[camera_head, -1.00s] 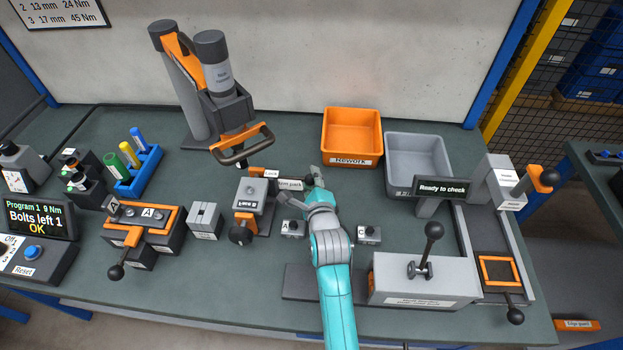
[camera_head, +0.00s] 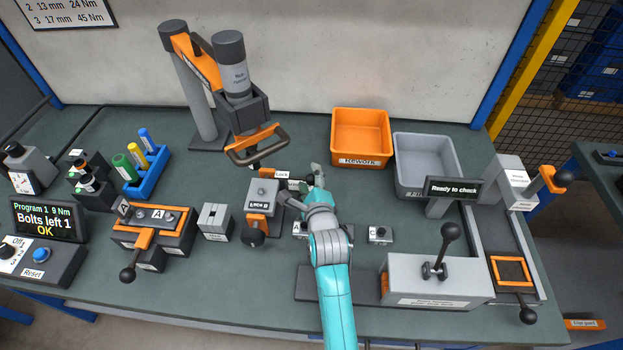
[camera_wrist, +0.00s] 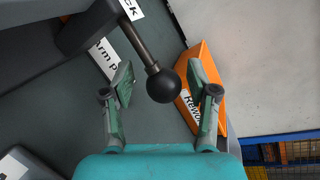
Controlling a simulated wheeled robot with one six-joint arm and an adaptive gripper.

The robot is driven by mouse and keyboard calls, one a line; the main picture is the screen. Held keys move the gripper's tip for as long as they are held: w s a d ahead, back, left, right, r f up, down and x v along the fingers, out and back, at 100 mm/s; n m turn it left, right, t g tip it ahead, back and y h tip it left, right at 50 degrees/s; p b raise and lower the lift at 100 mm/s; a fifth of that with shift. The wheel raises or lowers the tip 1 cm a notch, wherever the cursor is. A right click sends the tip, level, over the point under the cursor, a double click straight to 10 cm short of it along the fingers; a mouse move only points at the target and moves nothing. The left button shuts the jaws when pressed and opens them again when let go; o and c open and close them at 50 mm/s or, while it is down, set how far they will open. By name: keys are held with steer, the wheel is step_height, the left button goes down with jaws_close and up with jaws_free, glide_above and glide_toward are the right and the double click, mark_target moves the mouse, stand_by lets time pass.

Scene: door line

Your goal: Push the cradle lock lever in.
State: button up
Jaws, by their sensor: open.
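The cradle lock lever (camera_wrist: 146,50) shows in the wrist view as a dark rod with a black ball knob (camera_wrist: 163,87). It sticks out from a dark block beside a white label ending in "ck". My gripper (camera_head: 316,176) is open and empty, right of the cradle (camera_head: 262,194) with its "Lock" tag (camera_head: 282,174). In the wrist view the knob appears between the two spread fingers (camera_wrist: 160,78), with a visible gap on each side. I cannot tell its depth relative to the fingertips. In the head view my gripper and wrist partly hide the lever.
An orange rework bin (camera_head: 361,138) and a grey bin (camera_head: 427,166) stand behind and to the right. The nutrunner handle (camera_head: 258,146) hangs behind the cradle. A grey block (camera_head: 216,221) stands left of it, and a small part (camera_head: 380,234) lies to the right.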

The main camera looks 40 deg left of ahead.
steer(key=v, duration=1.2)
stand_by(0.6)
